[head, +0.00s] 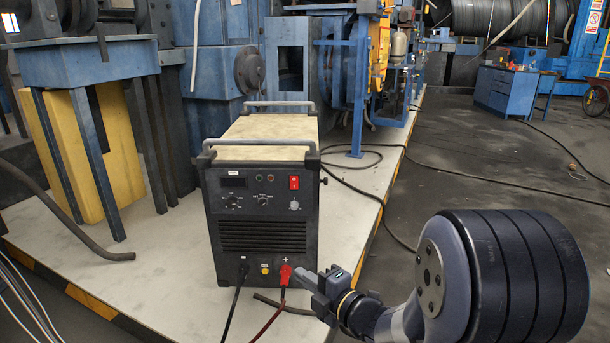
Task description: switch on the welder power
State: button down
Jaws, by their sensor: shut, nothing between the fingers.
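The welder (262,200) is a dark box with a beige top and grey handles, standing upright on the pale platform, its front panel facing me. A red power switch (294,183) sits at the upper right of that panel. Knobs and a dark display are to its left. A red plug (285,274) and a black plug are at the bottom of the panel, each with a cable. My gripper (306,276) is shut and empty, low at the panel's right side, beside the red plug and well below the switch. I cannot tell whether it touches the plug.
The platform (160,265) has a yellow and black striped edge. A blue table (88,62) and blue machinery stand behind and left of the welder. Cables lie on the platform and floor. The dark floor (470,165) at right is mostly clear, with a blue cabinet (505,90) farther back.

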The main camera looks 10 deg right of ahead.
aim_at(294, 180)
jog(key=i+l, duration=0.25)
jog(key=i, duration=0.25)
jog(key=i+l, duration=0.25)
jog(key=i, duration=0.25)
